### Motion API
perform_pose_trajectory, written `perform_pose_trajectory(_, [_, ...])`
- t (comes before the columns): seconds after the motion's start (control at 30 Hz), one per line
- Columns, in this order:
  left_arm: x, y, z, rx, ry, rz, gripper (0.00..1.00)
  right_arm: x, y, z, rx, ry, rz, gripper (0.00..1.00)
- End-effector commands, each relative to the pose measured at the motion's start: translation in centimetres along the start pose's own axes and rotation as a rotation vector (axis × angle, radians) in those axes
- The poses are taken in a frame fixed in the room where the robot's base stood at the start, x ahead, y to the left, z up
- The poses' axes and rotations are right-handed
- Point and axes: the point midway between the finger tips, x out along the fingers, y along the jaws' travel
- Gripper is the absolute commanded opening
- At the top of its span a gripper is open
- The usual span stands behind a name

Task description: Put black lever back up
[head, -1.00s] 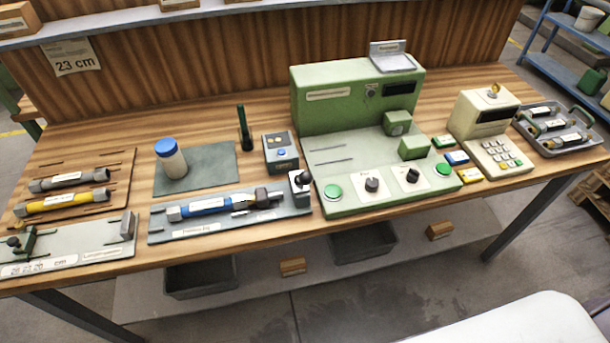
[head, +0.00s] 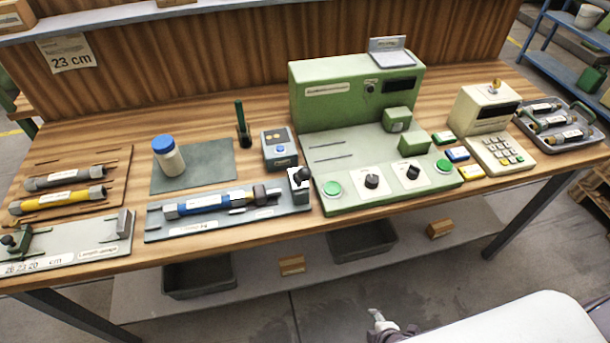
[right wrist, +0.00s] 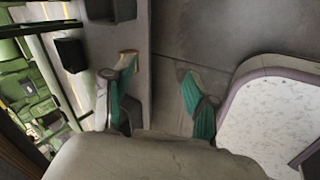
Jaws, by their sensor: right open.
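The black lever (head: 304,175) with a round knob is on the white-grey block (head: 298,190) at the right end of the pressing jig (head: 240,221) in the head view. Its exact tilt is hard to tell. A blue cylinder (head: 205,202) with a dark grey end lies along the jig. My right gripper (head: 380,322) shows at the bottom edge, in front of and below the table, well apart from the lever. In the right wrist view its two green-padded fingers (right wrist: 158,82) are spread with nothing between them. My left gripper is out of view.
The green machine (head: 345,95) with knobs and green buttons stands right of the lever. A small grey box (head: 279,149) sits behind it. The table's front edge and a lower shelf with grey bins (head: 362,240) lie between my right gripper and the jig.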

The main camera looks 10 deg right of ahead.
Motion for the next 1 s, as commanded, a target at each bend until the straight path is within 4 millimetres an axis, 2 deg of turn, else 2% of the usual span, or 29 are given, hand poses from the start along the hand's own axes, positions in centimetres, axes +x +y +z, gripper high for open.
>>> perform_pose_trajectory(0.03, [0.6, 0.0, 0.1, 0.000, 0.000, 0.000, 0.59, -0.9, 4.0, -1.4, -0.188, 0.030, 0.094, 0.57])
perform_pose_trajectory(0.13, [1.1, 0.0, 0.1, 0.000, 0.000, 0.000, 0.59, -4.4, 11.3, -4.7, -0.579, 0.044, 0.289, 0.57])
perform_pose_trajectory(0.2, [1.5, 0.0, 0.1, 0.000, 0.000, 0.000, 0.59, -7.8, 16.0, -7.4, -0.841, 0.022, 0.439, 0.57])
perform_pose_trajectory(0.27, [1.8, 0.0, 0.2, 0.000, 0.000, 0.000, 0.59, -11.4, 19.5, -9.7, -1.050, -0.020, 0.569, 0.57])
perform_pose_trajectory(0.3, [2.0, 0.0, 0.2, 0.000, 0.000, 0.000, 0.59, -13.9, 21.5, -11.2, -1.176, -0.058, 0.653, 0.57])
perform_pose_trajectory(0.4, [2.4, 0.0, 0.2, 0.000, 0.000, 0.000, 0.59, -20.3, 25.3, -14.3, -1.434, -0.175, 0.842, 0.57])
perform_pose_trajectory(0.5, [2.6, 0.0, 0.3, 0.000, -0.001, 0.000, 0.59, -25.6, 27.6, -16.4, -1.604, -0.295, 0.981, 0.57])
perform_pose_trajectory(0.63, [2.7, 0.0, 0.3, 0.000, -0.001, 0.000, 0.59, -29.7, 29.0, -17.7, -1.712, -0.402, 1.078, 0.57])
perform_pose_trajectory(0.77, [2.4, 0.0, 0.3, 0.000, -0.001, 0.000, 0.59, -30.6, 29.8, -18.2, -1.740, -0.436, 1.103, 0.57])
perform_pose_trajectory(1.0, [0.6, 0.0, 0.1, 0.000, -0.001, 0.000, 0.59, -28.8, 32.8, -20.1, -1.737, -0.438, 1.103, 0.57])
